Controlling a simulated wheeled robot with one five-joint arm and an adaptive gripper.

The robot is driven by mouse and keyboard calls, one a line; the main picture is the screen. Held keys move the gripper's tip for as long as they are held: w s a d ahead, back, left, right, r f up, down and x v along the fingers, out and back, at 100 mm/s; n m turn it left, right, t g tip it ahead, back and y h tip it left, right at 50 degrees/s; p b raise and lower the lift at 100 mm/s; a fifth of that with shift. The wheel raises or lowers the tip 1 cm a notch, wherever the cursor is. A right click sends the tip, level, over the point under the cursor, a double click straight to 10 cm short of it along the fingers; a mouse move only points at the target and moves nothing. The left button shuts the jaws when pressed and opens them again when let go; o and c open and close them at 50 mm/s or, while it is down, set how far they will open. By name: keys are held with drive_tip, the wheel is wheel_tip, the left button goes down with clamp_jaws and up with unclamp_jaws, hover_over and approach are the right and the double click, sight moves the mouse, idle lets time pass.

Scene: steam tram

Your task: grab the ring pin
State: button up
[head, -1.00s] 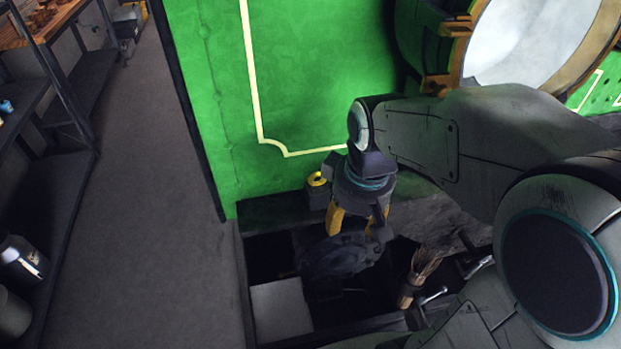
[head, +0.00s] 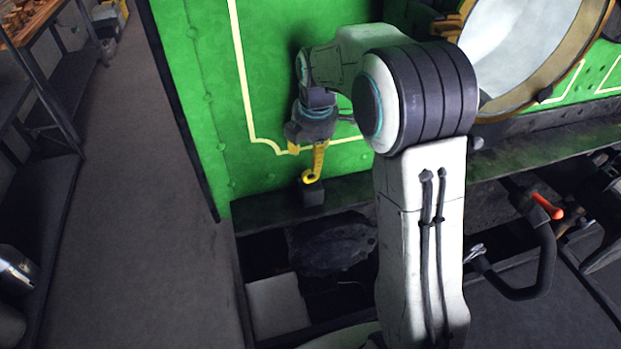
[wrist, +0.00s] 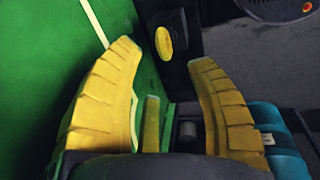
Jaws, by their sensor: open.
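The ring pin (head: 311,177) is a small yellow ring on a dark block (head: 313,196) on the ledge beside the green panel. The ring also shows in the wrist view (wrist: 164,43), at top centre, seen against the dark block. My gripper (head: 305,163) is open, with yellow fingers, just above the ring pin. In the wrist view the fingers (wrist: 165,60) are spread either side, with the ring ahead between the tips and apart from both. In the head view a finger partly overlaps the ring.
The green riveted wall (head: 275,60) rises close behind my gripper. Below the ledge is an open recess with a dark lump (head: 335,248) and a pale block (head: 277,307). A handle with a red-orange grip (head: 546,206) stands at right. The floor at left is clear beside a dark shelf.

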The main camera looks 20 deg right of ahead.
sight(310, 182)
drive_tip(key=shift+w+f+p, duration=0.15)
drive_tip(key=shift+w+f, duration=0.1)
drive_tip(key=shift+f, duration=0.95)
drive_tip(key=shift+w+f+p, duration=0.2)
drive_tip(key=shift+w+f, duration=0.1)
drive_tip(key=shift+f, duration=0.85)
drive_tip(key=shift+w+f+p, duration=0.15)
drive_tip(key=shift+w+f, duration=0.1)
drive_tip(key=shift+f, duration=0.95)
drive_tip(key=shift+c, duration=0.3)
clamp_jaws()
